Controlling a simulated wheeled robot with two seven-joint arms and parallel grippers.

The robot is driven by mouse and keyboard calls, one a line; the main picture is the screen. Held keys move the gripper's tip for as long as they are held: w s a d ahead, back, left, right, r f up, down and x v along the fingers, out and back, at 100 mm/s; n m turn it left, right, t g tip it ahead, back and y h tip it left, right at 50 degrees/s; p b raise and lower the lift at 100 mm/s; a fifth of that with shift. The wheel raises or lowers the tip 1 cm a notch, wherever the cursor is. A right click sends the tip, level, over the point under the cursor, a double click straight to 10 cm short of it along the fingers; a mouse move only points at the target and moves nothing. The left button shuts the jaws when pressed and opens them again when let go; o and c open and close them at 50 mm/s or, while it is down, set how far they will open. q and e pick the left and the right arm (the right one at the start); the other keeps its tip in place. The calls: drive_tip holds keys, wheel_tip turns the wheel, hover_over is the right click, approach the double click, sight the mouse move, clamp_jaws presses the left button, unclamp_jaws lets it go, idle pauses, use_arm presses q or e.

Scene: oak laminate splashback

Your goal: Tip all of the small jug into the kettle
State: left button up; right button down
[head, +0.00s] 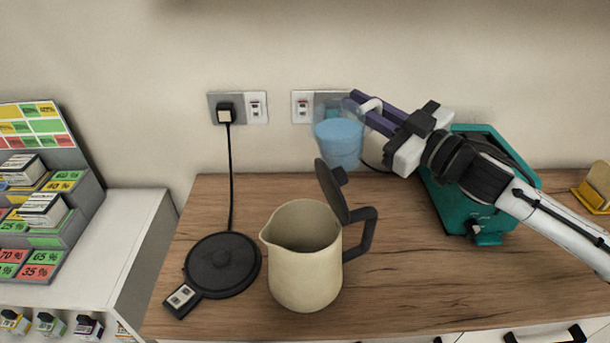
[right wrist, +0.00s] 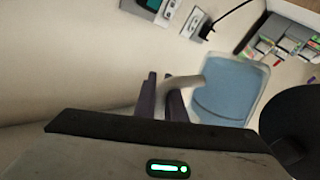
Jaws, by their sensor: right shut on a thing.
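The small jug (head: 340,138) is clear, with blue liquid in it, and hangs in the air above the back of the counter. My right gripper (head: 362,103) is shut on its pale handle. The jug looks about upright in the head view; it also shows in the right wrist view (right wrist: 225,92) beyond the fingers. The cream kettle (head: 304,265) stands on the counter, below and left of the jug, its dark lid swung open and its black handle to the right. The jug is apart from the kettle. My left gripper is in neither view.
A round black power base (head: 222,264) sits left of the kettle, its cord running up to a wall socket (head: 225,112). A teal appliance (head: 470,195) stands behind my right arm. A tiered rack (head: 40,200) is at the left.

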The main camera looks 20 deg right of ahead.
sight(351, 108)
drive_tip(key=shift+s+a+r+n, duration=0.25)
drive_tip(key=shift+r+n, duration=0.15)
drive_tip(key=shift+r, duration=0.15)
drive_tip(key=shift+s+a+r+n+b, duration=0.25)
drive_tip(key=shift+a+r+n+b, duration=0.05)
drive_tip(key=shift+r+n+b, duration=0.2)
drive_tip(key=r, duration=0.1)
drive_tip(key=s+a+r+n, duration=0.1)
drive_tip(key=r+n+y, duration=0.1)
drive_tip(key=shift+s+a+r+t, duration=0.2)
drive_tip(key=shift+r+t, duration=0.1)
drive_tip(key=shift+r, duration=0.05)
idle(0.4)
drive_tip(key=shift+s+a+r+n+y+b, duration=0.15)
drive_tip(key=shift+s+a+r+n+y, duration=0.05)
drive_tip(key=shift+r+n, duration=0.3)
drive_tip(key=shift+s+a+r+n+y+b, duration=0.2)
drive_tip(key=shift+r+n, duration=0.15)
drive_tip(key=shift+n, duration=0.15)
drive_tip(key=shift+s+a+r+n+y+b, duration=0.15)
drive_tip(key=shift+n+y+b, duration=0.1)
drive_tip(key=shift+n+b, duration=0.25)
drive_tip(key=shift+s+a+n+y+b, duration=0.15)
drive_tip(key=shift+n+y+b, duration=0.1)
drive_tip(key=shift+n+b, duration=0.25)
idle(0.6)
